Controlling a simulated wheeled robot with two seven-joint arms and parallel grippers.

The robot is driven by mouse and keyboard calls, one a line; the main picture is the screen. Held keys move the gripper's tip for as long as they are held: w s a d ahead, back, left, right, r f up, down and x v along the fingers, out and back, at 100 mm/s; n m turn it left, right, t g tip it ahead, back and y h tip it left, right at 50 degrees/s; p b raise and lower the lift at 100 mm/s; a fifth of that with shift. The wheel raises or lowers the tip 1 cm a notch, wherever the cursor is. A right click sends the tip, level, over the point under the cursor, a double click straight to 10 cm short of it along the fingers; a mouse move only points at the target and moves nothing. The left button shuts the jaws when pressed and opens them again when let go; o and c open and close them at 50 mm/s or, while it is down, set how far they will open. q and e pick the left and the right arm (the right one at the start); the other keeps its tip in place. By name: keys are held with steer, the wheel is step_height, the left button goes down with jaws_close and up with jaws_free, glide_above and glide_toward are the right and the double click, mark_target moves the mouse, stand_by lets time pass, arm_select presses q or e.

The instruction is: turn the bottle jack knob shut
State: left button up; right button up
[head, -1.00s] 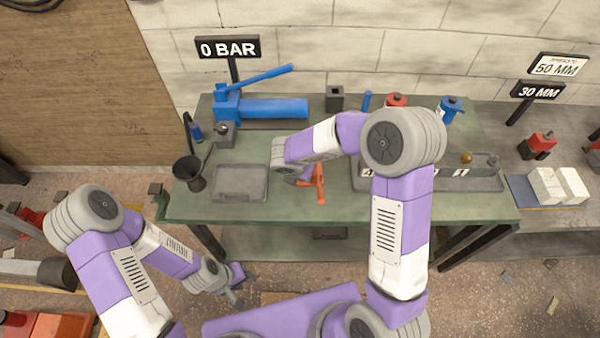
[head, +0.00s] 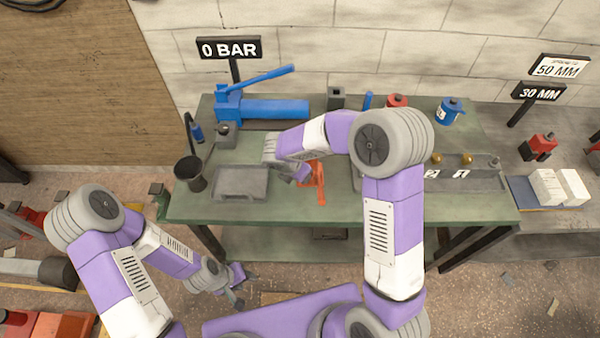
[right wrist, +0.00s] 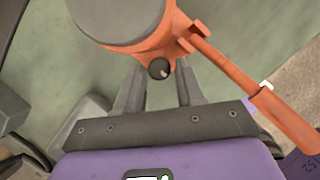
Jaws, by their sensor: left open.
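The orange bottle jack (head: 318,184) stands on the green bench, partly hidden by my right arm in the head view. In the right wrist view its orange body (right wrist: 140,40) has a small dark round knob (right wrist: 159,69) low on the near side. My right gripper (right wrist: 160,75) has its fingers apart, one on each side of the knob, with gaps visible; I see no firm contact. In the head view, my right gripper is largely hidden behind its own wrist. My left gripper (head: 238,287) is open and empty, low in front of the bench.
The jack's orange handle (right wrist: 240,85) sticks out to the right of the knob. On the bench, a grey tray (head: 240,195) lies left of the jack, a dark cup (head: 189,174) beyond it, and a blue pump (head: 262,108) at the back. The front strip of bench is clear.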

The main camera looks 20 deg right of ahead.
steer(key=p+v, duration=0.1)
steer(key=v, duration=0.6)
steer(key=shift+p, duration=0.3)
